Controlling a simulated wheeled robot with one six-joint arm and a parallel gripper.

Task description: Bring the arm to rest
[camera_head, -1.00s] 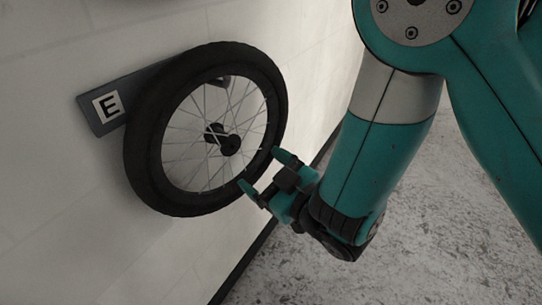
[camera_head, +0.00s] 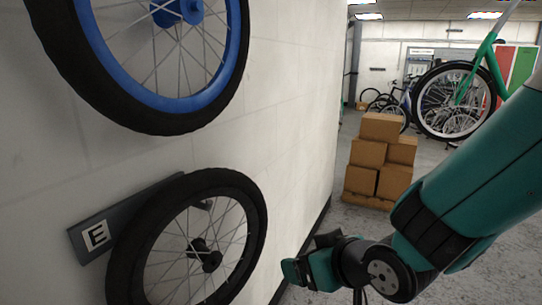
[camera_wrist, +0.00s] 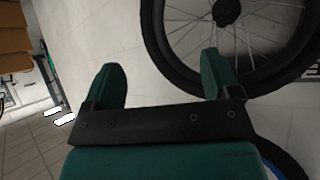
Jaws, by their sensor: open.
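My gripper (camera_head: 297,268) is at the lower middle of the head view, right of the black wheel and apart from it. In the wrist view my gripper (camera_wrist: 165,78) has its two teal fingers spread wide, with nothing between them. My teal arm reaches in from the right edge of the head view. The black-rimmed wheel (camera_head: 121,262) hangs at the wall rack marked E (camera_head: 96,236); its lower part is cut off by the frame. The black wheel also shows at the top of the wrist view (camera_wrist: 157,45), beyond the fingers.
A blue-rimmed wheel (camera_head: 231,78) hangs higher on the white wall (camera_head: 293,100). Stacked cardboard boxes (camera_head: 378,153) stand on the floor beyond my arm. A green bike (camera_head: 483,70) is at upper right, with more bikes behind. Some grey floor is clear beside the boxes.

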